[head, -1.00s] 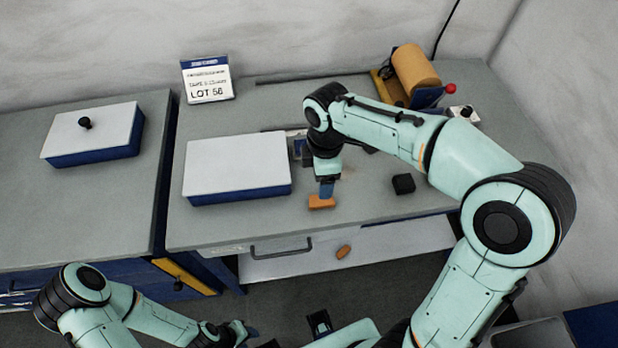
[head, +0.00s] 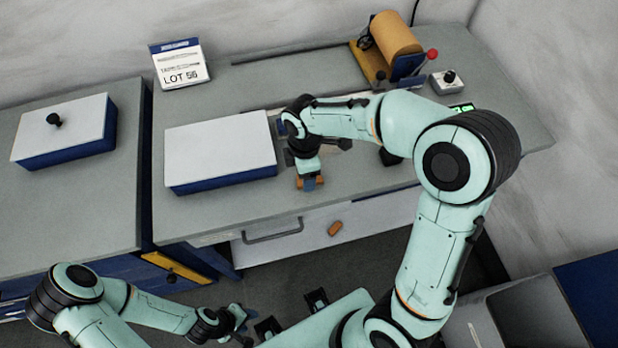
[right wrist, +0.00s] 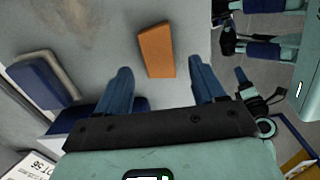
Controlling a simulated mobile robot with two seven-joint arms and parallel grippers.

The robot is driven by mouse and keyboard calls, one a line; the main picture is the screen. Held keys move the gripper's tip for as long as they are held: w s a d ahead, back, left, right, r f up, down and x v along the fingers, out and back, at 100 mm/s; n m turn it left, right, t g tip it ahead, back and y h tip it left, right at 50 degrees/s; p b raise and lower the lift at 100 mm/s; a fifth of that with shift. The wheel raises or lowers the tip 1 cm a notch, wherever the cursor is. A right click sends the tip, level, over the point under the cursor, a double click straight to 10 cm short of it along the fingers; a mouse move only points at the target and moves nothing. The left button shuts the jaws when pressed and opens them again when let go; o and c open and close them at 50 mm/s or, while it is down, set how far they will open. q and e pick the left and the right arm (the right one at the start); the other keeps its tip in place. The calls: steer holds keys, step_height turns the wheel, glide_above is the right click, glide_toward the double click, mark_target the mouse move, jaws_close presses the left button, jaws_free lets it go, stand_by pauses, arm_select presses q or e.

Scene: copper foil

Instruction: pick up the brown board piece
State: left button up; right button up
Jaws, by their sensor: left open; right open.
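The brown board piece (head: 298,184) is a small orange-brown block lying near the front edge of the grey workbench (head: 225,215). In the right wrist view the piece (right wrist: 156,50) lies between and just beyond my open blue fingertips, with gaps on both sides. My right gripper (head: 309,181) points down over it and partly hides it in the head view. In the right wrist view the right gripper (right wrist: 160,66) holds nothing. My left gripper (head: 240,320) is open, low in front of the bench, away from the piece.
A white-topped blue box (head: 220,150) stands left of my right gripper. A roll holder (head: 395,38) and switch box (head: 447,82) stand at the back right. An orange-brown object (head: 335,228) shows against the white drawer front (head: 370,225). A lot sign (head: 180,65) stands behind.

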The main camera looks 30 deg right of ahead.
step_height(320, 180, down, 3)
steer(key=shift+r, duration=0.2)
steer(key=c, duration=1.1)
steer(key=shift+r, duration=0.1)
steer(key=shift+c, duration=0.2)
